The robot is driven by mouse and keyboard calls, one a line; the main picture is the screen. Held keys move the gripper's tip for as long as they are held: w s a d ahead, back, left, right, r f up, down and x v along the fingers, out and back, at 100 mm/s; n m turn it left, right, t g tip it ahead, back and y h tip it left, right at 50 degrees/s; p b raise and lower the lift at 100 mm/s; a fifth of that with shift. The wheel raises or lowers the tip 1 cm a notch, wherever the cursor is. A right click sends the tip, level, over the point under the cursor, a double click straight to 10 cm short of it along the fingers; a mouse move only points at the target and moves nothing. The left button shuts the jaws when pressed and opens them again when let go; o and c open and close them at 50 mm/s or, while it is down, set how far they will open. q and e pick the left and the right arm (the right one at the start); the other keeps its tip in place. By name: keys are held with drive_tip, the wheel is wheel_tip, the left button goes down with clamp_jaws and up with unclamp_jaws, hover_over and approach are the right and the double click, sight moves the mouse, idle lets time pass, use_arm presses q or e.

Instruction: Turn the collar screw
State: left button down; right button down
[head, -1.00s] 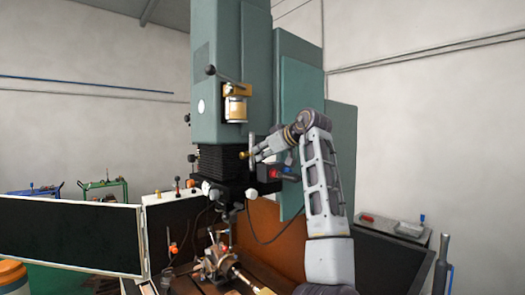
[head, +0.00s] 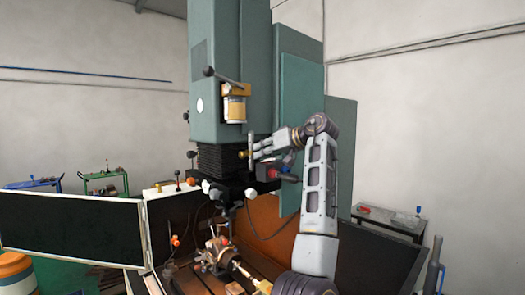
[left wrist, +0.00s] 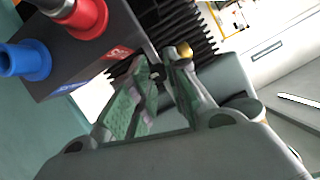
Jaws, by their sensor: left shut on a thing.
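The machine's green head (head: 225,60) stands in the middle of the head view, with a dark bellows (head: 220,158) below it. A thin upright metal bar (head: 251,147) stands beside the bellows, with a brass knob (head: 243,154) close to it. My left gripper (head: 257,151) reaches in from the right, at the bar. In the left wrist view my left gripper (left wrist: 160,65) is shut on a small grey part between its fingers, likely the collar screw, mostly hidden. The brass knob (left wrist: 185,48) shows just beyond the right fingertip. My right gripper is out of view.
A dark box with a red button (left wrist: 84,14) and a blue button (left wrist: 28,60) is close beside my left fingers. Below are a chuck (head: 218,252) on the machine bed and an open black guard panel (head: 70,228). A side table (head: 390,220) stands at the right.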

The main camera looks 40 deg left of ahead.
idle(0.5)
use_arm(q)
drive_tip(key=c, duration=1.3)
unclamp_jaws()
drive_tip(key=shift+w, duration=0.1)
drive_tip(key=shift+c, duration=0.2)
drive_tip(key=shift+d, duration=0.1)
drive_tip(key=v, duration=1.2)
drive_tip(key=shift+w+f, duration=0.1)
